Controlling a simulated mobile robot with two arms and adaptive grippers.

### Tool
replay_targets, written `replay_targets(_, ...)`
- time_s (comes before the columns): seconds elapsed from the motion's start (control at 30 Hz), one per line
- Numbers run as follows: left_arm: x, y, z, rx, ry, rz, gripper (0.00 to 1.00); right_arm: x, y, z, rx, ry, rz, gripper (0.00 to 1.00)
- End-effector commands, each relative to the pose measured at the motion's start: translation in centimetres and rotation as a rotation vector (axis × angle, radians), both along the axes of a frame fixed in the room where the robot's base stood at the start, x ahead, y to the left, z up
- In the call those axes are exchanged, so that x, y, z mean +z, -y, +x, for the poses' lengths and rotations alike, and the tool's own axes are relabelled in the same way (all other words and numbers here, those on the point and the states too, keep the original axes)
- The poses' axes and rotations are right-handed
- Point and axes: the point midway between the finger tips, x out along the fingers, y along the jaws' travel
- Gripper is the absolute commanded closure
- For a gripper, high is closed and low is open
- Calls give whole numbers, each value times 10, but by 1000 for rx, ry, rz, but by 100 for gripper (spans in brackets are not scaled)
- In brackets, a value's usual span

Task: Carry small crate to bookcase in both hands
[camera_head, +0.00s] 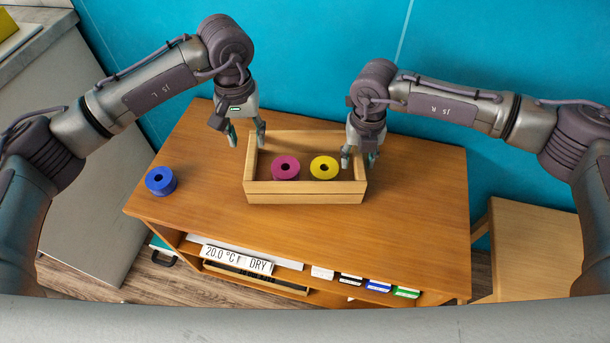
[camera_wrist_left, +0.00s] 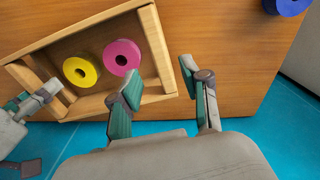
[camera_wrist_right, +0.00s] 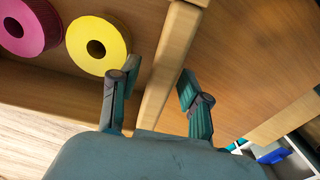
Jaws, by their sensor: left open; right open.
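The small wooden crate (camera_head: 305,198) stands on the wooden table, holding a magenta roll (camera_head: 276,172) and a yellow roll (camera_head: 333,172). My left gripper (camera_head: 246,137) is open at the crate's left end. In the left wrist view its fingers (camera_wrist_left: 160,75) lie either side of the end wall (camera_wrist_left: 157,48). My right gripper (camera_head: 357,158) is open at the right end. In the right wrist view its fingers (camera_wrist_right: 158,78) lie either side of that end wall (camera_wrist_right: 172,55). I cannot tell how low the fingers reach. No bookcase is clearly recognisable.
A blue roll (camera_head: 160,181) sits on the table (camera_head: 410,230) left of the crate. A shelf below bears a "20.0 °C DRY" sign (camera_head: 236,259) and several small labelled boxes. A lower wooden surface (camera_head: 535,250) stands at the right. The table right of the crate is clear.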

Motion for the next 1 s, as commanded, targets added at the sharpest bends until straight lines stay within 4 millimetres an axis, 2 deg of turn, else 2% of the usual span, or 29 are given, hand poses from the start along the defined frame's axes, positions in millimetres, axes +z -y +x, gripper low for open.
replay_targets(0.03,11,0,1,0,4,-1,53,0,0,0,0,0,0,53)
replay_targets(0.13,26,0,0,1,2,-1,53,0,0,0,0,0,0,53)
replay_targets(0.37,41,0,0,0,0,0,53,4,0,0,0,1,0,53)
replay_targets(0.47,42,0,0,0,0,0,53,17,0,1,0,3,1,53)
replay_targets(0.8,42,0,0,0,-1,0,53,87,0,1,0,3,1,53)
replay_targets(1.0,41,0,0,0,-1,0,53,113,0,0,0,1,0,53)
